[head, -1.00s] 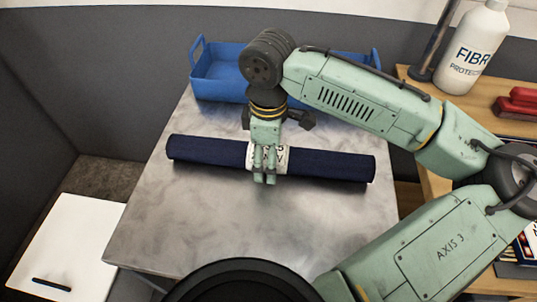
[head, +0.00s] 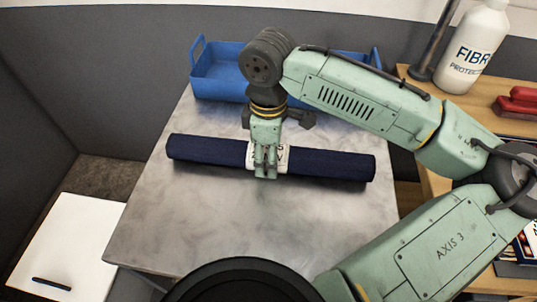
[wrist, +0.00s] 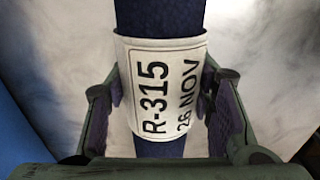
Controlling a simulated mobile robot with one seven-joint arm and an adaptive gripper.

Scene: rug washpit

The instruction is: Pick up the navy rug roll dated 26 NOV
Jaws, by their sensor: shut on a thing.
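The navy rug roll (head: 210,152) lies across the grey metal table in the head view. A white paper band (wrist: 160,85) around its middle reads "R-315" and "26 NOV" in the wrist view, where the navy roll (wrist: 160,15) runs top to bottom. My gripper (head: 265,172) comes down from above at the band. Its fingers sit on both sides of the roll, shut on it at the labelled middle. In the head view my fingers hide part of the band. I cannot tell any gap between roll and table.
A blue tray (head: 218,88) stands at the table's back edge, partly behind my arm. A wooden desk at the right holds a white "FIBR" bottle (head: 470,50) and a red object (head: 520,103). A white lidded box (head: 65,240) is at lower left. The front of the metal table (head: 190,225) is bare.

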